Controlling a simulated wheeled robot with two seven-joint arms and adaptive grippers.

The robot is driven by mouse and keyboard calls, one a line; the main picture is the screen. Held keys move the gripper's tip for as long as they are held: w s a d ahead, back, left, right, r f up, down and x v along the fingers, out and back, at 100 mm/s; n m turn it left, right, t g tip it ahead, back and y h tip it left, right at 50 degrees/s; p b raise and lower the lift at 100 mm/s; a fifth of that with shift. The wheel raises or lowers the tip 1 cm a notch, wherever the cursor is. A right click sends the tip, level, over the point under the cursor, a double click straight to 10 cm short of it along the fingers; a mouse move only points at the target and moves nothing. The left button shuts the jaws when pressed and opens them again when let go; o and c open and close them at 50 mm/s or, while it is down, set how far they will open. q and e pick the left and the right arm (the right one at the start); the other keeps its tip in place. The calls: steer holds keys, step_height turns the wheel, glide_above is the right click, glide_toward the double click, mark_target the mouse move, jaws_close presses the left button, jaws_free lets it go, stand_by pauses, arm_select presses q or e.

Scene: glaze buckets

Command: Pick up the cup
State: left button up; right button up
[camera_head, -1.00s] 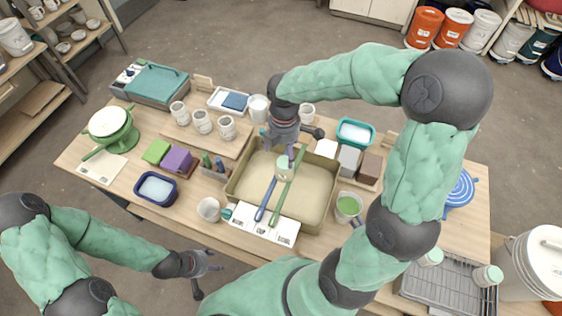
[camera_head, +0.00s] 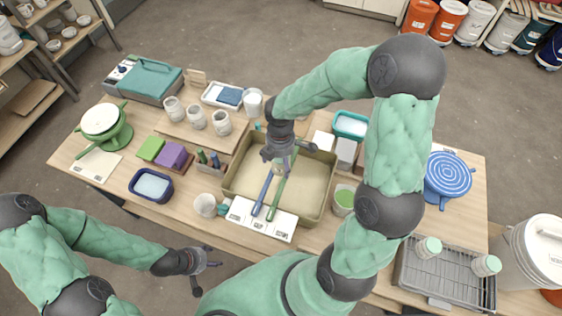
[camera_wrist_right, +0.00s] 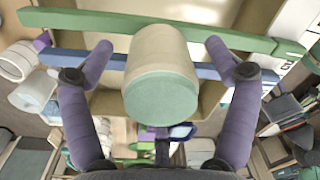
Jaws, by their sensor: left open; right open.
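A cream cup with a pale green end (camera_wrist_right: 162,98) sits upside down across a green stick (camera_wrist_right: 240,40) and a blue stick (camera_wrist_right: 190,68) over the beige basin. In the right wrist view it lies between the spread fingers of my right gripper (camera_wrist_right: 160,47), with a gap on each side. In the head view my right gripper (camera_head: 280,158) is over the basin (camera_head: 310,190) and hides most of this cup. My right gripper is open. My left gripper (camera_head: 208,268) is open and empty, in front of the table's front edge.
Two green-ended cups stand on a drying rack (camera_head: 445,272) at the right. A cup of green glaze (camera_head: 343,200) is right of the basin. White label cards (camera_head: 262,218) lie at its front. A white mug (camera_head: 206,205) stands left of them.

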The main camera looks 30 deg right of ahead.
steer(key=shift+c, duration=0.3)
steer(key=c, duration=1.4)
steer(key=shift+r, duration=0.1)
steer(key=shift+c, duration=0.2)
